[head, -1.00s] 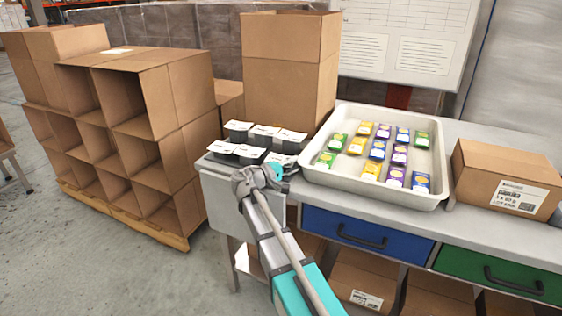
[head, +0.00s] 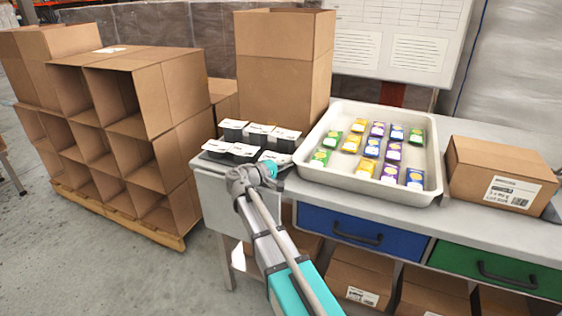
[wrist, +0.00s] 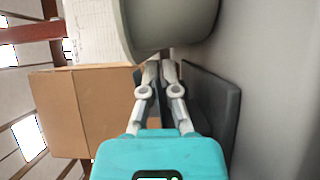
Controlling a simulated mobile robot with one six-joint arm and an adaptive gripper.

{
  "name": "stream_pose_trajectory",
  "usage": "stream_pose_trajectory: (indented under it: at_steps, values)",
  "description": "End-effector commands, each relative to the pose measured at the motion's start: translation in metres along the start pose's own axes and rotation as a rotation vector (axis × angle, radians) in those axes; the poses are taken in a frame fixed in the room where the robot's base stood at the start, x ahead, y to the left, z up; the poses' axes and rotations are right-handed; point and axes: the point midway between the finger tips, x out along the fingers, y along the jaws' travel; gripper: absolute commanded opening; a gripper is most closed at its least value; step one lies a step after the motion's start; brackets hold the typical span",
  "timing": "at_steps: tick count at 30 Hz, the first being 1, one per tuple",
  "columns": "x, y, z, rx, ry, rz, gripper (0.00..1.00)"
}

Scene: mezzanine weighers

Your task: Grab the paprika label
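Several small black holders with white label stacks (head: 257,131) stand in two rows on the table's left end in the head view. Their print is too small to read, so I cannot tell which is paprika. My gripper (wrist: 160,72) is in the wrist view with a narrow gap between its fingertips and nothing clearly held. In the head view my wrist is just in front of the holders and hides the fingers. A dark slab (wrist: 212,108) is right of the fingers in the wrist view.
A light tray (head: 314,173) with several yellow, green, blue and purple packets stands right of the holders. A labelled carton (head: 470,170) is farther right. A tall carton (head: 283,90) stands behind the holders. Stacked open boxes (head: 128,100) are on the left.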

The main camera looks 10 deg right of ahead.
Motion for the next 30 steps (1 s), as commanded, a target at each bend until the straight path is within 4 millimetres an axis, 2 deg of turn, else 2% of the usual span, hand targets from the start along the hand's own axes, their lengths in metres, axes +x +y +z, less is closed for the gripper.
stream_pose_trajectory:
  at_steps: [11,20,30]
  values:
    - [0.000,0.011,0.000,0.000,0.000,0.000,0.00]
    - [0.000,0.037,0.000,0.000,0.000,0.000,0.00]
    - [-0.015,0.076,0.033,0.000,0.001,0.000,0.00]
